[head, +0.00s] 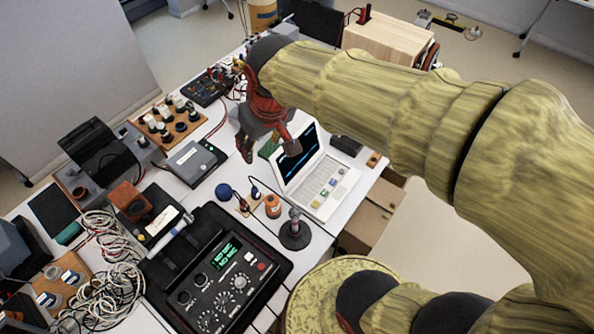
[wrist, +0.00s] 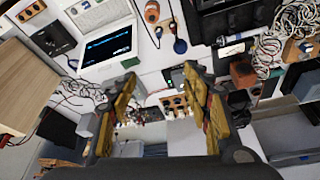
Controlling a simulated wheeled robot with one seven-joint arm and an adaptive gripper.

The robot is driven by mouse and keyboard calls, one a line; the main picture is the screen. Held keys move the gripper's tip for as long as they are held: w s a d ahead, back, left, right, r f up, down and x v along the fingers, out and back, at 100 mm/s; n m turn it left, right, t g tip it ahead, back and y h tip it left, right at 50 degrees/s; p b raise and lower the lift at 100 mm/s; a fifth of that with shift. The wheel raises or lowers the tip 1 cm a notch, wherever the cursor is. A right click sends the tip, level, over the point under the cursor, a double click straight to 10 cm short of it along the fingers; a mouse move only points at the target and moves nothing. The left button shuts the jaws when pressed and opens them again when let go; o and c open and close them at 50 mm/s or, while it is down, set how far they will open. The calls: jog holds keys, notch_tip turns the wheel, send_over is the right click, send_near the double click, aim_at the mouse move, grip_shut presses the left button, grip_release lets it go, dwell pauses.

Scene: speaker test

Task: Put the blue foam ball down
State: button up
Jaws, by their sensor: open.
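A dark blue ball (head: 223,192), which looks like the blue foam ball, rests on the white table beside a small wooden board with plugs. It also shows in the wrist view (wrist: 180,46), beyond the fingertips and apart from them. My gripper (head: 268,149) is open and empty, above the table to the left of the laptop's screen. In the wrist view the two yellow fingers of my gripper (wrist: 161,80) are spread wide with nothing between them.
A white laptop (head: 322,186) stands open to the right. An orange jar (head: 272,206) and a dark stand (head: 295,232) are near the ball. A black mixer-like device (head: 218,280), a grey box (head: 194,160) and tangled cables (head: 105,275) crowd the table. Bare white table shows in narrow gaps.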

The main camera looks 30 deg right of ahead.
jog(key=s+d+r+m+t, duration=0.1)
jog(key=s+d, duration=0.1)
jog(key=s, duration=0.9)
jog(key=shift+s+r+t, duration=0.15)
jog(key=shift+s+t, duration=0.15)
jog(key=shift+s, duration=0.05)
jog(key=shift+d, duration=0.1)
notch_tip(320, 180, down, 2)
jog(key=shift+f+b, duration=0.1)
jog(key=shift+b, duration=1)
jog(key=shift+c, duration=0.7)
